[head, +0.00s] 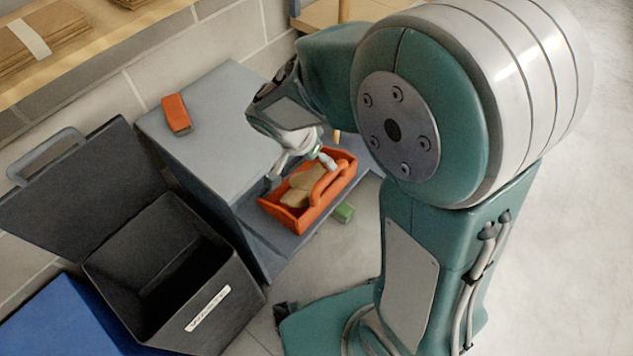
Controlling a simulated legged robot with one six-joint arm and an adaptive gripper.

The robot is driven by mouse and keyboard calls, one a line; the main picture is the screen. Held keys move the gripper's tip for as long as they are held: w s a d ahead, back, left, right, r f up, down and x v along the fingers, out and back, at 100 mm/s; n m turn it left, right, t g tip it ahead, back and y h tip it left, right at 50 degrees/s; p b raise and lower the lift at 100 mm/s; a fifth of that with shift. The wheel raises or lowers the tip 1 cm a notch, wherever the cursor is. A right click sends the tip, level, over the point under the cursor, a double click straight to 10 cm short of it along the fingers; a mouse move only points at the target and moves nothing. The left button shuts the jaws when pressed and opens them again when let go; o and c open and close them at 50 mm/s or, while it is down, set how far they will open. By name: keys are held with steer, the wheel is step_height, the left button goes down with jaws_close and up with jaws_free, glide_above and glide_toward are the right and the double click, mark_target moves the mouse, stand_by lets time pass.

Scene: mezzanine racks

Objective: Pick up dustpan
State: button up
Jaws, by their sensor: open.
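My gripper (302,167) is open, its fingertips just above the far side of an orange open-topped carrier with a bar handle (278,211). Whether the fingers touch anything there cannot be told. A tan, flat-sided thing (303,186) lies inside the carrier, partly under the orange handle. I cannot tell surely which thing is the dustpan; the tan thing may be it. The carrier sits on a low grey surface beside the grey cabinet. My arm hides part of the area behind it.
An orange block-like thing (176,113) lies on the grey cabinet's top (215,125). A black open-lidded bin (215,285) stands at left, beside a blue box (55,325). The floor at right is clear.

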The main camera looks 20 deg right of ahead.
mark_target(328, 172)
steer(key=x, duration=0.3)
steer(key=shift+a+f, duration=0.1)
steer(key=shift+a, duration=0.25)
steer(key=x, duration=0.5)
steer(key=shift+d, duration=0.3)
steer(key=shift+a, duration=0.15)
steer(key=shift+c, duration=0.6)
jaws_close()
